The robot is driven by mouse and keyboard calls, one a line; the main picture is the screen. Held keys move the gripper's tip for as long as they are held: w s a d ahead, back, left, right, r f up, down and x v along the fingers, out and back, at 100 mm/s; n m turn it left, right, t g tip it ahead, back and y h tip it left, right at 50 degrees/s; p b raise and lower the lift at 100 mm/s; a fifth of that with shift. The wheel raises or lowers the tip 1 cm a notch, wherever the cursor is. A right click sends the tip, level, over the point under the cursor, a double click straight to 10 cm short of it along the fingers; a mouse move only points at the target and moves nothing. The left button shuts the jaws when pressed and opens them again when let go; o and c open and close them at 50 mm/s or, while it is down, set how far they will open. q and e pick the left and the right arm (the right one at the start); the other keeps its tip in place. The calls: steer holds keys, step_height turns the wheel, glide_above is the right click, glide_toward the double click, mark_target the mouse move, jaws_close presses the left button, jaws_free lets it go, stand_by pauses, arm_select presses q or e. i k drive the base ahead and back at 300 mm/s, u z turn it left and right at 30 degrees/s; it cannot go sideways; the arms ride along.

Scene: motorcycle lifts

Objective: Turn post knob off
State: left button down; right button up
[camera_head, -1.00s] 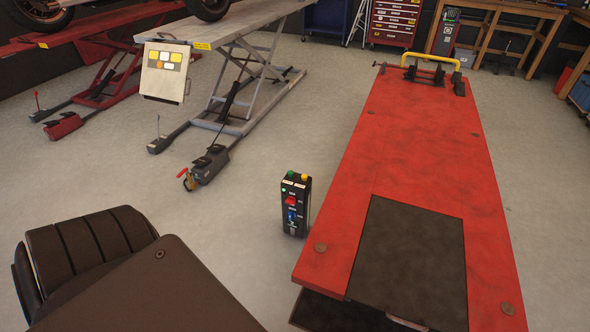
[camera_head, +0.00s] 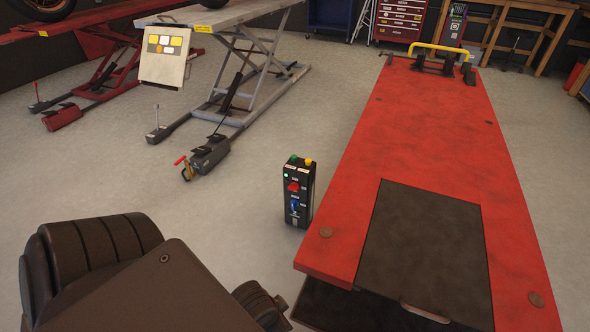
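The control post (camera_head: 298,190) is a dark upright box standing on the floor, just left of the red lift platform. It has a green and a yellow button on top, a small lit green lamp, and a red button (camera_head: 293,187) on its front. A small blue knob (camera_head: 295,205) sits below the red button; its exact pointer angle is too small to tell. Dark parts of my own body fill the lower left, short of the post. Neither gripper's fingers show, and nothing touches the post.
The red lift platform (camera_head: 440,130) with a dark panel fills the right side, close to the post. A grey lift (camera_head: 240,20) and a red lift (camera_head: 90,60) stand at the back left.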

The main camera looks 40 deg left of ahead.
mark_target(294, 186)
steer(key=u, duration=1.3)
steer(key=k, duration=0.5)
steer(key=u, duration=1.05)
steer(key=i, duration=1)
steer(key=z, duration=2.65)
steer(key=i, duration=0.15)
steer(key=u, duration=0.25)
